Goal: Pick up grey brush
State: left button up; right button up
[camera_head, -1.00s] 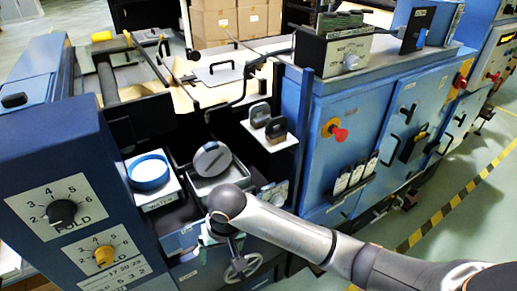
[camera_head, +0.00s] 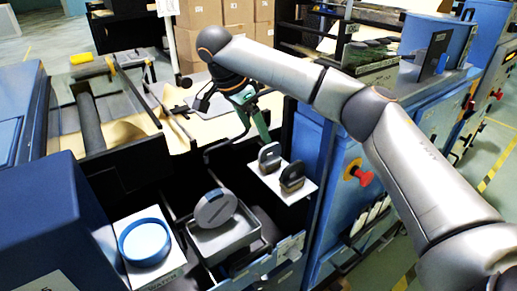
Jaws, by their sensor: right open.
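Two block-shaped brushes with arched handles stand side by side on a small white shelf (camera_head: 268,186). The farther one looks like the grey brush (camera_head: 270,157); the nearer brush (camera_head: 292,177) is darker, with a brownish tint. My right gripper (camera_head: 253,122), with green fingers, is open and empty. In the picture it is just above and left of the grey brush, apart from it. My right arm comes in from the right. My left gripper is not in view.
A round grey piece (camera_head: 215,208) leans in a metal tray (camera_head: 226,237) left of the shelf. A blue ring (camera_head: 145,242) lies on a white stand. A blue cabinet with a red knob (camera_head: 364,178) stands to the right. A black bent bar runs behind the shelf.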

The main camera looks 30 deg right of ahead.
send_over(272, 156)
jog(key=a, duration=0.3)
jog(key=f, duration=0.5)
jog(key=shift+s+a+f, duration=0.1)
jog(key=shift+s+f, duration=0.1)
jog(key=shift+s, duration=0.15)
jog(key=shift+d+f, duration=0.35)
jog(key=shift+f, duration=0.3)
jog(key=x, duration=0.4)
jog(key=shift+w+d, duration=0.2)
jog(key=shift+d, duration=0.25)
jog(key=shift+f, duration=0.2)
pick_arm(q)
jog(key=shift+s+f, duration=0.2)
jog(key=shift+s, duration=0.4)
pick_arm(e)
jog(key=shift+c, duration=0.2)
grip_shut()
